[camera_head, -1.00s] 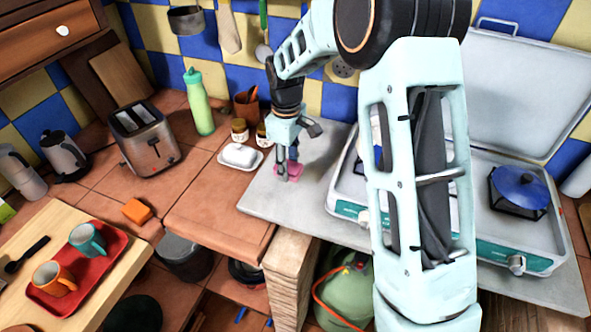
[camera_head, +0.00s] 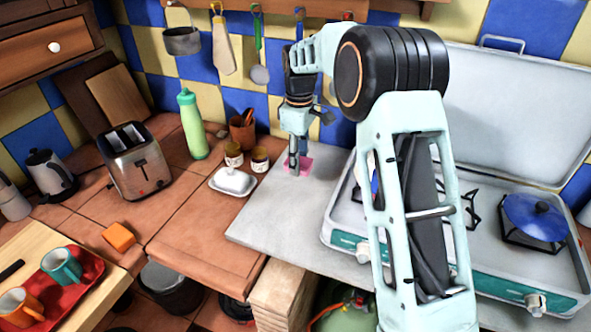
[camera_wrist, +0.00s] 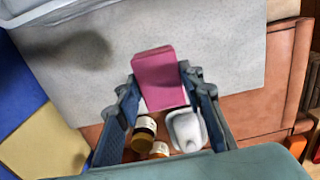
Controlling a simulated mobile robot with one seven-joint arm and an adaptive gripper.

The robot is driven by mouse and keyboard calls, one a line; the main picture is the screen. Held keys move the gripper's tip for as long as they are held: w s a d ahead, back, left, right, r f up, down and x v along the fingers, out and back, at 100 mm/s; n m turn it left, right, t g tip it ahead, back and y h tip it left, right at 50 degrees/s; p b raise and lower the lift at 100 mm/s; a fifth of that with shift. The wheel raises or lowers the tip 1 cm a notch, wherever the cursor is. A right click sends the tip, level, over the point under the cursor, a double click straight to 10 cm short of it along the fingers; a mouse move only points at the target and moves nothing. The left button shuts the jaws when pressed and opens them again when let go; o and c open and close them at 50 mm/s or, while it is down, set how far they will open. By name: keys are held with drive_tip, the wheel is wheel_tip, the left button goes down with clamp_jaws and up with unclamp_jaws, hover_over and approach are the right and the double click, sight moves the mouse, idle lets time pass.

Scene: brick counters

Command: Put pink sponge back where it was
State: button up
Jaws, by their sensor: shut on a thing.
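The pink sponge (camera_wrist: 160,75) is a flat block held between the fingertips of my gripper (camera_wrist: 162,82) in the wrist view. In the head view, my gripper (camera_head: 295,170) points down over the back part of the grey slab (camera_head: 285,222), to the left of the stove. The sponge (camera_head: 305,165) shows there as a pink patch, partly hidden by the fingers. I cannot tell whether it touches the slab or hangs just above it.
A white butter dish (camera_head: 233,181) and two small jars (camera_head: 259,159) stand left of my gripper. A brown pot (camera_head: 242,130) stands behind the jars. The open camping stove (camera_head: 345,240) is on the right. The slab's front part is clear.

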drive_tip(key=p, duration=0.2)
hover_over(295, 180)
wheel_tip(295, 180, down, 7)
drive_tip(key=shift+r, duration=0.15)
drive_tip(key=shift+f, duration=1.65)
drive_tip(key=shift+f, duration=0.15)
drive_tip(key=o, duration=0.9)
drive_tip(key=shift+o, duration=0.6)
wheel_tip(295, 180, up, 12)
drive_tip(key=shift+r+b, duration=0.2)
drive_tip(key=shift+b, duration=0.2)
drive_tip(key=shift+w+r, duration=0.1)
